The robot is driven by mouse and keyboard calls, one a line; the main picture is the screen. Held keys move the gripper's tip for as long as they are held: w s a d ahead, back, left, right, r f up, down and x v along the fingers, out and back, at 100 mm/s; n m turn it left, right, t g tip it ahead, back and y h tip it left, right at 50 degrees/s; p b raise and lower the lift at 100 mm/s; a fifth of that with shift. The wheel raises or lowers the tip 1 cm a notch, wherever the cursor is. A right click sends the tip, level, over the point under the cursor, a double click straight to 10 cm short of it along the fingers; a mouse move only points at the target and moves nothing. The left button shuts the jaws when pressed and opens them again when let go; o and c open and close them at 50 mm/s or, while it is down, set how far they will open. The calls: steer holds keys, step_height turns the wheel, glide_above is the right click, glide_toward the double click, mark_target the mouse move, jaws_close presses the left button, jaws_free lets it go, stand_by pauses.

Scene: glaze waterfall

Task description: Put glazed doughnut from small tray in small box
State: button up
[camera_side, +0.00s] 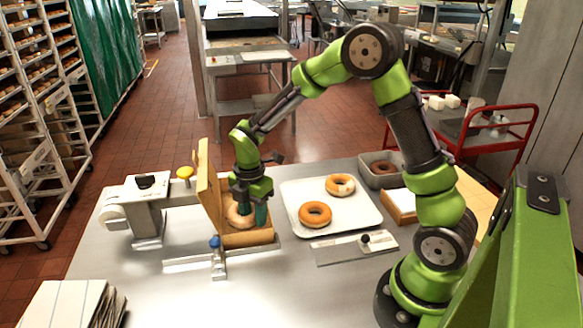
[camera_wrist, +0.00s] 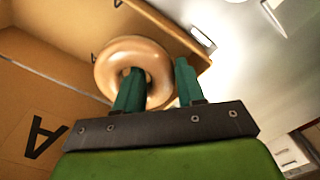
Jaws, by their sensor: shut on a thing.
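A pale glazed doughnut (camera_side: 235,219) is inside the open small cardboard box (camera_side: 248,240). My gripper (camera_side: 250,213) reaches down into the box and is shut on the doughnut's ring. In the wrist view, one green finger of my gripper (camera_wrist: 158,68) passes through the hole of the doughnut (camera_wrist: 106,75) and the other is outside its right edge. The box (camera_wrist: 65,65) surrounds it there. I cannot tell whether the doughnut touches the box floor. A white tray (camera_side: 357,223) right of the box holds two more ring doughnuts, one plain brown (camera_side: 304,215) and one pale-topped (camera_side: 333,182).
The box's tall lid (camera_side: 208,185) stands upright on its left. A grey pan (camera_side: 367,178) with a dark doughnut is behind the white tray. A blue-knobbed fixture (camera_side: 219,262) stands before the box, a dispenser (camera_side: 147,205) at left. The front table is mostly clear.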

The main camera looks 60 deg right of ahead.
mark_target(255, 225)
steer(key=shift+f, duration=1.8)
steer(key=shift+f, duration=0.2)
steer(key=o, duration=0.8)
steer(key=shift+c, duration=0.2)
